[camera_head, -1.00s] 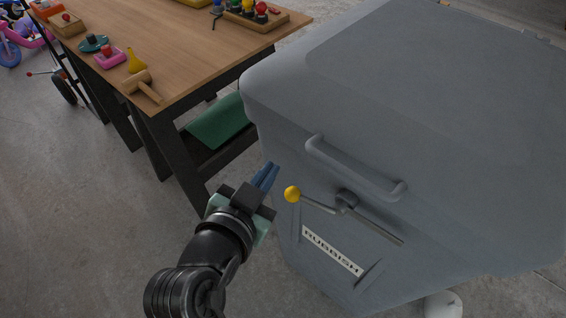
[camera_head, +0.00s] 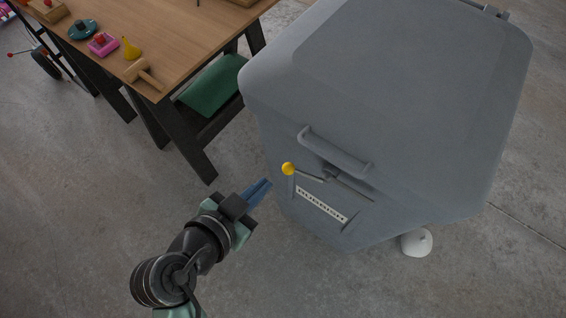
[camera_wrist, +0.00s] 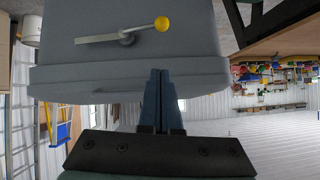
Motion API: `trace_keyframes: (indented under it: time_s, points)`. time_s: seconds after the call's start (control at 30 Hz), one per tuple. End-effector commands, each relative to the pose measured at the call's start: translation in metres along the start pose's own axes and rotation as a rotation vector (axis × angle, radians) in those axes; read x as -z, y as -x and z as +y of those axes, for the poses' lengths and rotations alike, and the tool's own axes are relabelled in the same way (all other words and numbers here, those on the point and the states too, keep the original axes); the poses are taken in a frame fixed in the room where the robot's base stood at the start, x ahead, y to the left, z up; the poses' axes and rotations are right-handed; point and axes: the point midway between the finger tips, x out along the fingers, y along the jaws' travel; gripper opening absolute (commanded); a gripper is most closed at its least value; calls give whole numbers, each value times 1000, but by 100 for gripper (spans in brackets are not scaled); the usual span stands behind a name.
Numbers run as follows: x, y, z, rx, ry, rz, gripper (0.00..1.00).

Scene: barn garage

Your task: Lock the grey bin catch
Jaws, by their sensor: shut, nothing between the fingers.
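The grey bin (camera_head: 390,90) stands on the concrete floor with its lid down. On its front is the catch, a metal lever (camera_head: 308,174) on a pivot, with a yellow ball (camera_head: 288,168) at its left end. The lever slopes slightly down from ball to pivot in the head view. A grey handle (camera_head: 335,152) is above it and a label plate (camera_head: 321,205) below. My gripper (camera_head: 262,187) is shut and empty, left of and below the yellow ball, apart from it. In the wrist view, the blue fingers (camera_wrist: 160,98) show near the bin (camera_wrist: 125,60), with the yellow ball (camera_wrist: 162,23) beyond them.
A wooden workbench (camera_head: 190,35) with toys and a mallet (camera_head: 143,73) stands left of the bin. A green cloth-like item (camera_head: 215,86) is under it. A white rounded object (camera_head: 416,242) lies on the floor by the bin. Floor in front is clear.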

Motion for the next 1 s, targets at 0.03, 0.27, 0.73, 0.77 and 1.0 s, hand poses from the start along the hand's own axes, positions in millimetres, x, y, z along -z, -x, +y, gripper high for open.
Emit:
trace_keyframes:
  time_s: [0.03, 0.27, 0.73, 0.77, 1.0]
  points:
    - [-1, 0, 0, 0, 0, 0, 0]
    - [0, -2, 0, 0, 0, 1, 0]
    - [2, -81, 1, -3, 1, 1, 0]
    - [2, -87, 0, -1, 1, 1, 0]
    - [-17, -118, 0, 0, 3, -1, 0]
